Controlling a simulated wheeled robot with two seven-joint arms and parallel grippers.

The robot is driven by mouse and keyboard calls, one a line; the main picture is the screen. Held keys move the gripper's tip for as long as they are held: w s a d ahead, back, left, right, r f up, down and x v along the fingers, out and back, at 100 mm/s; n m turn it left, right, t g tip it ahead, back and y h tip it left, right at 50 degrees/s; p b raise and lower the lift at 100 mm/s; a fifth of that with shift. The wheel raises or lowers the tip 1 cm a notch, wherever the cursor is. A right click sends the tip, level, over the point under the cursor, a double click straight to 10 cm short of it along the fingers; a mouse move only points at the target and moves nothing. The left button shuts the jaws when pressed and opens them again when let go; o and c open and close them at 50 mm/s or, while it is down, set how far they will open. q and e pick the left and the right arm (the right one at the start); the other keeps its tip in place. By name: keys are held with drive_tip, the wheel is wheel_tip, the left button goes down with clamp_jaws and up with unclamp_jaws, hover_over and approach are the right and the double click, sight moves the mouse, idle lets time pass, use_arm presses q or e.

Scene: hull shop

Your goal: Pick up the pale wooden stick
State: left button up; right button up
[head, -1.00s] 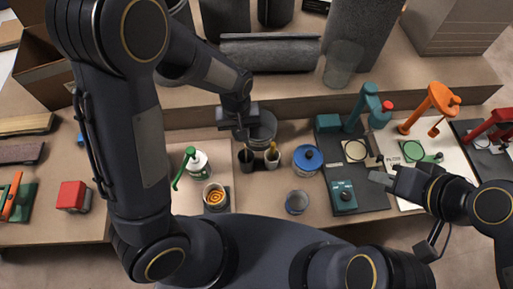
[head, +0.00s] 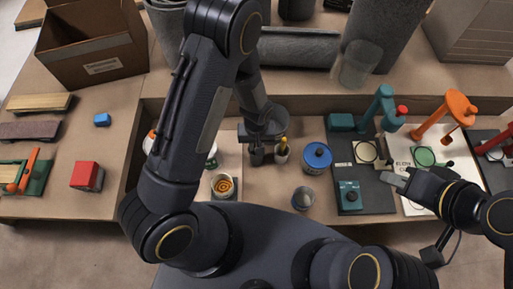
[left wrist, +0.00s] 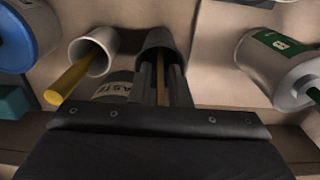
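The pale wooden stick (left wrist: 174,84) stands in a dark cup (left wrist: 158,38) in the left wrist view. In that view my left gripper (left wrist: 166,75) has its fingers on either side of the stick, with a gap that appears to remain, so it looks open. Its fingertips are at the cup's mouth. In the head view my left gripper (head: 262,140) is above the cups, and the stick is hard to make out there. My right gripper (head: 393,180) hangs over the right side of the bench; its fingers are too small to judge.
A second cup (left wrist: 104,43) with a yellow handle (left wrist: 72,82) stands right beside the dark one. A green-labelled white bottle (left wrist: 272,66), a blue-lidded can (head: 317,157) and an orange-patterned pot (head: 223,186) are close by. A teal stand (head: 384,105) is at right.

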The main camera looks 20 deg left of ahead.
use_arm(q)
drive_tip(key=shift+f, duration=0.3)
drive_tip(key=shift+c, duration=0.5)
clamp_jaws()
